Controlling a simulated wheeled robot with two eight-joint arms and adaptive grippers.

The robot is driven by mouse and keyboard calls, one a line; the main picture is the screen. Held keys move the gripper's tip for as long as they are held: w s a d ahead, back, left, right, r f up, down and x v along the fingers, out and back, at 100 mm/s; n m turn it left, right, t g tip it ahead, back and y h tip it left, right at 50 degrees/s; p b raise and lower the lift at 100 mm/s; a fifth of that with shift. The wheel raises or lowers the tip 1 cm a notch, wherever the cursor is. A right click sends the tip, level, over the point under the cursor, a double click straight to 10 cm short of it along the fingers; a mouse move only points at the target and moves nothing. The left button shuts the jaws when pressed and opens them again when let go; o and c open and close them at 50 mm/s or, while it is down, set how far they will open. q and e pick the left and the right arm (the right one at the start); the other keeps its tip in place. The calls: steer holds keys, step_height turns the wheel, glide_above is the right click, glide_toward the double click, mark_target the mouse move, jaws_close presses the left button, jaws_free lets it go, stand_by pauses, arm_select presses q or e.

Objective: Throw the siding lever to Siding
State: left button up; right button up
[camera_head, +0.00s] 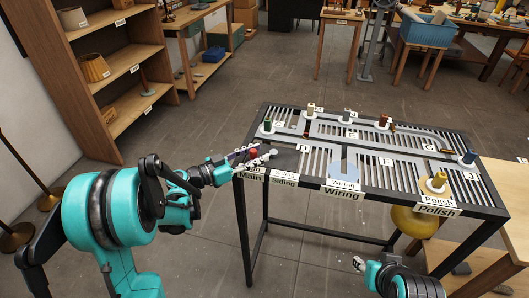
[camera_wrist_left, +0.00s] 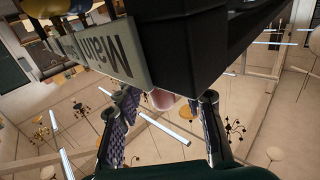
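A red rounded knob (camera_head: 253,152), which looks like the lever's handle, is at the left front corner of the slatted table. It also shows as a pinkish-red end between the fingers in the left wrist view (camera_wrist_left: 162,98). My left gripper (camera_head: 250,156) has its fingers spread on either side of the knob; contact cannot be told. The Main label (camera_head: 250,178) and Siding label (camera_head: 284,181) are on the front edge. The lever's shaft and its position are hidden. My right gripper (camera_head: 358,264) is low in front of the table, small and partly hidden.
A wooden shelf (camera_head: 112,75) stands at the left. The floor between is clear.

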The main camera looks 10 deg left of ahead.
arm_select(q)
steer(key=shift+x, duration=1.5)
jaws_close()
